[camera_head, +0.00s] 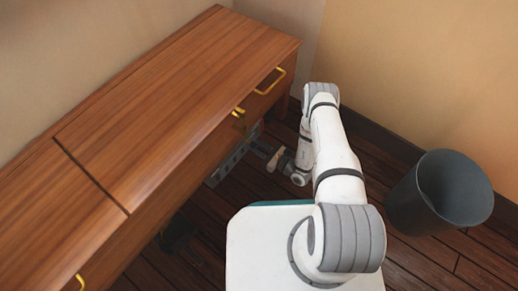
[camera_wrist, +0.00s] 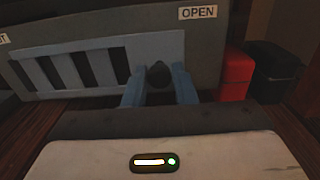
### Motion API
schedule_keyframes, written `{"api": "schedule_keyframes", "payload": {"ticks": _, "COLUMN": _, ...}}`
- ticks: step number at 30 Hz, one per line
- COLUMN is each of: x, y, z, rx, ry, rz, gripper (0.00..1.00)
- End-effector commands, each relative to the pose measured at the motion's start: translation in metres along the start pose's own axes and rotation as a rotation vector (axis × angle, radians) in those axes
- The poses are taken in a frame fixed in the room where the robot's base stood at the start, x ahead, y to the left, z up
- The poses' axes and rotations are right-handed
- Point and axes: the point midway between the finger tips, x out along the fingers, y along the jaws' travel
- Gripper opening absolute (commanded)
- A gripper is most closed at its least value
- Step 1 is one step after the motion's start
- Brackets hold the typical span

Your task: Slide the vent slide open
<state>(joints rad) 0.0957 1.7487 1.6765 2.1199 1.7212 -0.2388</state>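The vent slide (camera_wrist: 105,60) is a blue-grey slotted plate on a grey panel (camera_wrist: 115,25) in the wrist view. Dark gaps show between its bars. Its dark round knob (camera_wrist: 159,74) is at the plate's right end, nearer the OPEN label (camera_wrist: 197,12) than the partly cropped label (camera_wrist: 3,39) at far left. My gripper (camera_wrist: 159,84) has its two blue fingers on either side of the knob, closed against it. In the head view my gripper (camera_head: 275,158) is low beside the wooden cabinet; the grey panel (camera_head: 225,165) shows partly there, and the knob cannot be made out.
The wooden cabinet (camera_head: 170,85) with brass handles overhangs the panel. A dark bin (camera_head: 408,200) stands on the floor at right. A red box (camera_wrist: 236,74) and a dark container (camera_wrist: 275,73) are right of the panel.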

Motion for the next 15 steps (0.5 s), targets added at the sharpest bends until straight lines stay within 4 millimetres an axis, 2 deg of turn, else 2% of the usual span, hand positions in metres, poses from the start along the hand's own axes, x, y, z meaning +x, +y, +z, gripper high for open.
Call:
{"api": "schedule_keyframes", "payload": {"ticks": 1, "x": -0.0003, "y": -0.0051, "z": 0.0003, "rx": -0.006, "ry": 0.000, "rz": -0.012, "gripper": 0.27}}
{"api": "schedule_keyframes", "payload": {"ticks": 7, "x": -0.0001, "y": -0.0039, "z": 0.0003, "rx": -0.005, "ry": -0.001, "rz": -0.009, "gripper": 0.44}}
{"api": "schedule_keyframes", "payload": {"ticks": 15, "x": -0.0019, "y": -0.0027, "z": 0.0005, "rx": -0.003, "ry": 0.000, "rz": -0.008, "gripper": 0.44}}
